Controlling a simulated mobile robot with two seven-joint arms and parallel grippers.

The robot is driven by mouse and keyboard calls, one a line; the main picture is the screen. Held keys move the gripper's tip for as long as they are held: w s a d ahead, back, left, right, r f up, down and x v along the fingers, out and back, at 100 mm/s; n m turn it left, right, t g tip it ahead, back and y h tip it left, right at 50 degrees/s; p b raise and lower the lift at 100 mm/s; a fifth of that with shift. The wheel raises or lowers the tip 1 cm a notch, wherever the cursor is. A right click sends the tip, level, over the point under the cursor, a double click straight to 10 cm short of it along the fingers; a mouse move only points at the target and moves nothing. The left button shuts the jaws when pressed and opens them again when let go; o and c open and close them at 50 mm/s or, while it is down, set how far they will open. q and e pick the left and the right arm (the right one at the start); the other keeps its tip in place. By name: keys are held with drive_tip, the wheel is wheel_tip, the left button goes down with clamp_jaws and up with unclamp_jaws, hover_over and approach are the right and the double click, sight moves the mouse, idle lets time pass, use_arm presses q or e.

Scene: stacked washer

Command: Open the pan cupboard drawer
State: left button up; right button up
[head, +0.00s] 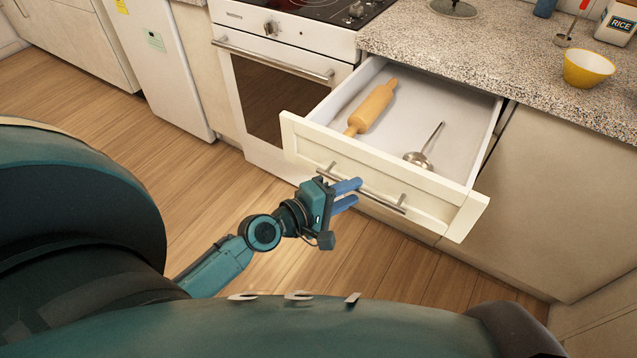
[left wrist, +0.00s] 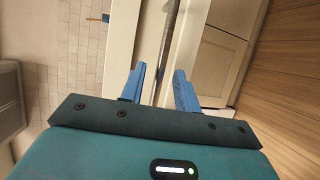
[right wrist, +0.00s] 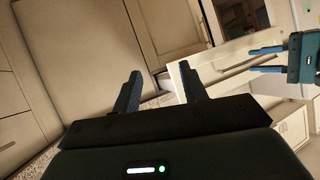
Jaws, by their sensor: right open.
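The cream drawer (head: 436,208) under the counter stands pulled out. A rolling pin (head: 372,106) and a metal utensil (head: 425,150) lie inside. Its front has a metal bar handle (head: 386,203). My left gripper (head: 358,193) is at this handle, in front of the drawer. In the left wrist view the handle bar (left wrist: 171,45) runs between the two blue fingers (left wrist: 160,78), with gaps beside it, so the gripper is open around it. My right gripper (right wrist: 165,82) is open and empty in the right wrist view. It is outside the head view.
A white oven (head: 275,90) is left of the drawer, and a closed cupboard door (head: 570,190) is right of it. A yellow bowl (head: 587,68) and a rice container (head: 618,22) stand on the speckled counter (head: 470,55). The wooden floor before the drawer is clear.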

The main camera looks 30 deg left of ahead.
use_arm(q)
drive_tip(key=b+v, duration=0.2)
drive_tip(key=v, duration=0.8)
drive_tip(key=shift+s, duration=0.25)
drive_tip(key=shift+r, duration=0.15)
